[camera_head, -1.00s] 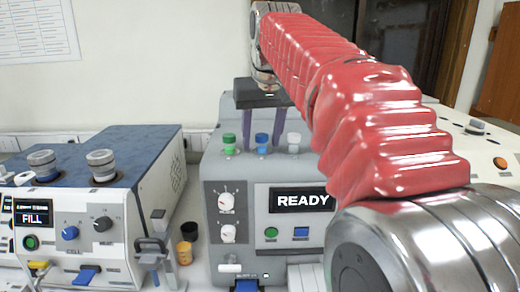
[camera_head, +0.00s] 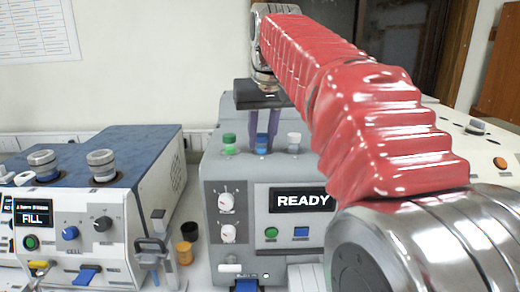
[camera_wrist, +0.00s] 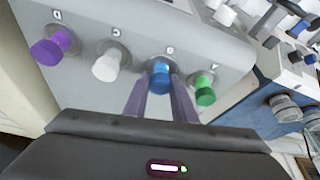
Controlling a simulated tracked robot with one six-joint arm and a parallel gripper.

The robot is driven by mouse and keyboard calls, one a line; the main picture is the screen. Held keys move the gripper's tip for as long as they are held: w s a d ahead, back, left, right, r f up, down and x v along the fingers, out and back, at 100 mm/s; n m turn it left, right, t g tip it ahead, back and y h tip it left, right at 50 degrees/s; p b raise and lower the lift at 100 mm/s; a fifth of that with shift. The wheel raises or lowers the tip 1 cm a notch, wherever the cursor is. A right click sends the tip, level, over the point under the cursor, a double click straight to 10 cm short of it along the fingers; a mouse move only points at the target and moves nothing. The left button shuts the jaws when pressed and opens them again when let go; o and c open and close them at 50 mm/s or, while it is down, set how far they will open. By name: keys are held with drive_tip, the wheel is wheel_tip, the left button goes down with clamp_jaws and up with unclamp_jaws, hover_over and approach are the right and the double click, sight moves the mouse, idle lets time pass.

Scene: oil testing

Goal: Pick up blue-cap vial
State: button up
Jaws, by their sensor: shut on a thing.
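The blue-cap vial (camera_head: 262,143) sits in the top of the grey READY machine, between the green-cap vial (camera_head: 229,143) and the white-cap vial (camera_head: 294,142). In the wrist view its blue cap (camera_wrist: 160,80) shows between my two purple fingers. My gripper (camera_head: 263,132) points down from above and is shut on the blue cap, one finger on each side. In the wrist view the gripper (camera_wrist: 162,75) has the green cap (camera_wrist: 205,90) to its right and the white cap (camera_wrist: 107,66) to its left. The vial's body is hidden in the machine.
A purple-cap vial (camera_wrist: 47,50) stands at the far left of the row in the wrist view. Neighbouring caps stand close to my fingers.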

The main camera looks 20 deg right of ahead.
sight(261, 135)
drive_tip(key=c, duration=0.3)
drive_tip(key=shift+r, duration=0.2)
drive_tip(key=shift+c, duration=0.3)
wheel_tip(261, 135, up, 9)
drive_tip(key=shift+f, duration=0.15)
drive_tip(key=shift+r, duration=0.4)
drive_tip(key=shift+s, duration=0.15)
idle(0.5)
